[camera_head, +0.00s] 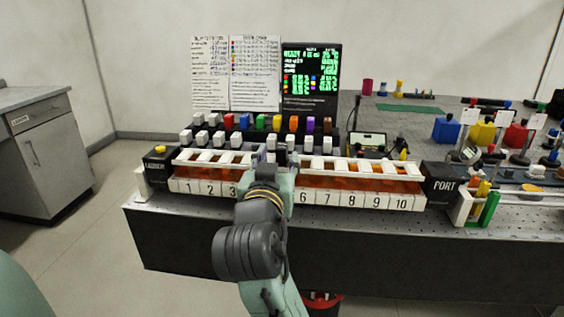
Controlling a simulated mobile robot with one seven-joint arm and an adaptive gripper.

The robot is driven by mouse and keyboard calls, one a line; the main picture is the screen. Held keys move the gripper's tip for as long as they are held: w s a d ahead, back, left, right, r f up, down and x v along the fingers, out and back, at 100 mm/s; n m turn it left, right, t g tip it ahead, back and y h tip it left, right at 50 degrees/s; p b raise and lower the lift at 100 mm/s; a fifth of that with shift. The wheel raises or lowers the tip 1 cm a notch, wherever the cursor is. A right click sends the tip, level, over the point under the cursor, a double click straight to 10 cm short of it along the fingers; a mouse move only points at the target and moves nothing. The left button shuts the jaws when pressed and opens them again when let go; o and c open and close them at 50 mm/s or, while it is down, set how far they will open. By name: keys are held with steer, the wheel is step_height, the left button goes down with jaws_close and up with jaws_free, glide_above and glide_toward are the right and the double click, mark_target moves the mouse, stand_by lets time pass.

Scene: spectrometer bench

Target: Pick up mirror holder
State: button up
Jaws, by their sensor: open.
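I cannot tell for sure which part is the mirror holder. Several small optical mounts on posts (520,140) stand on the right part of the bench, too small to make out singly. My gripper (279,151) is open, in the middle of the picture, over the gap between the numbered slots. It points away from the camera, and my arm hides much of the slots around 4 and 5. I cannot see anything between its fingers, and their tips are hard to make out.
The numbered rack (360,200) runs along the front edge of the bench (200,240). Behind it stand rows of white and coloured blocks (294,124), text sheets and a dark screen (311,75). A cabinet (40,150) is far left.

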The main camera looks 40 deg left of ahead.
mark_target(281, 154)
steer(key=p+x, duration=0.1)
steer(key=x, duration=0.3)
steer(key=shift+w+r, duration=0.1)
steer(key=shift+w, duration=0.35)
steer(key=shift+c, duration=0.4)
jaws_close()
